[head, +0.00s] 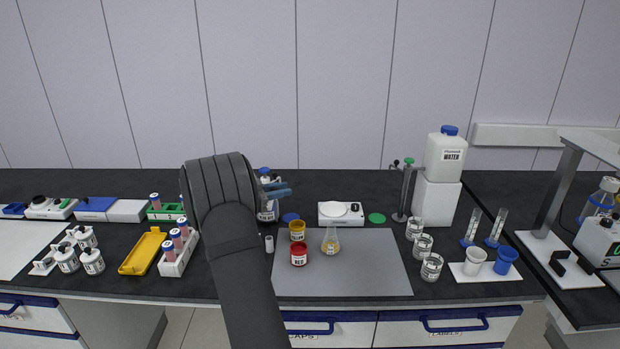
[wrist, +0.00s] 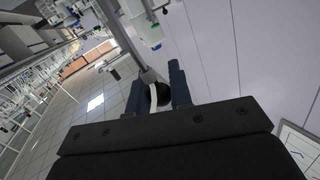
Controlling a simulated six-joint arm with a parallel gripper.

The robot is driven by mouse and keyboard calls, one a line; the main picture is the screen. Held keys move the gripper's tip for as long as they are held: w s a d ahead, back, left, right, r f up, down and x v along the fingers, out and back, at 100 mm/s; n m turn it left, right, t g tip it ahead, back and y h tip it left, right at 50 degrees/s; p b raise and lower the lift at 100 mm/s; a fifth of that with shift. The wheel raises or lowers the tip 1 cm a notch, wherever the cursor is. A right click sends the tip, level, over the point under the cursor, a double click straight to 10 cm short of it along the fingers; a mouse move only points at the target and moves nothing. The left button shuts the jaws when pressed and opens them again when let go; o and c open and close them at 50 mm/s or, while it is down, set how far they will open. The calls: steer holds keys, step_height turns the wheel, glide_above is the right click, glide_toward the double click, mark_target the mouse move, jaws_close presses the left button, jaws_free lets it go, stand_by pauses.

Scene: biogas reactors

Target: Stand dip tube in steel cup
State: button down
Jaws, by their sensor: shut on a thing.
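My gripper (head: 284,190) is raised above the back of the bench, left of the white scale, its blue fingers pointing right. In the wrist view the two fingers (wrist: 164,84) are shut on a slim white piece with a dark round part behind it. I take this white piece for the dip tube (wrist: 153,97); its full length and ends are hidden. A pale grey cup (head: 475,262), possibly the steel cup, stands upright on a white tray at the right, beside a blue cup (head: 505,261). My gripper is far left of it.
A grey mat (head: 370,270) holds a red jar (head: 299,254), a yellow-brown jar (head: 297,231) and a flask (head: 331,241). Several glass beakers (head: 431,267) stand right of it. A water container (head: 445,155) rises behind them. My arm hides part of the bench.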

steer(key=shift+s+a+f, duration=0.15)
steer(key=shift+a+f, duration=0.15)
steer(key=shift+a, duration=0.35)
steer(key=shift+s+a+f, duration=0.15)
steer(key=shift+a+f, duration=0.15)
steer(key=shift+a, duration=0.3)
step_height(320, 180, down, 9)
steer(key=c, duration=0.7)
jaws_free()
steer(key=shift+r, duration=3.55)
